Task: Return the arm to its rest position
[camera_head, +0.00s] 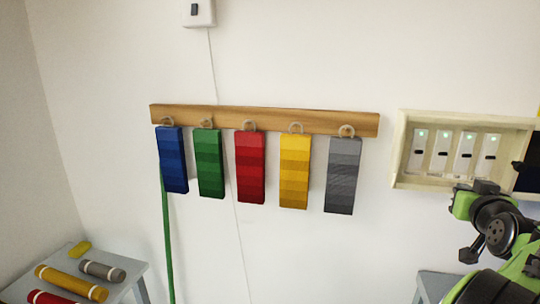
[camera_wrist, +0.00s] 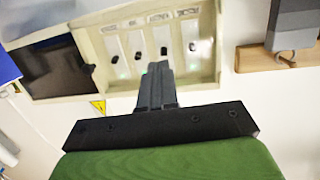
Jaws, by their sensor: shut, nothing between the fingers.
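My gripper (camera_wrist: 159,80) is shut and empty, its dark fingers together in the middle of the wrist view. Beyond the fingers is a pale wall box (camera_wrist: 125,82) with several white devices in it, seen upside down. The fingers overlap the box in the picture; I cannot tell how far apart they are. In the head view, my green and black arm is folded at the lower right, below the same box (camera_head: 398,150). The fingertips are hard to make out there.
A wooden rail (camera_head: 365,124) holds hanging blue (camera_head: 172,160), green (camera_head: 210,163), red (camera_head: 250,168), yellow (camera_head: 294,172) and grey (camera_head: 342,176) swatches. A dark panel (camera_wrist: 58,68) adjoins the box. A small table (camera_head: 70,260) with rolls stands lower left; another grey surface edge (camera_head: 432,284) is lower right.

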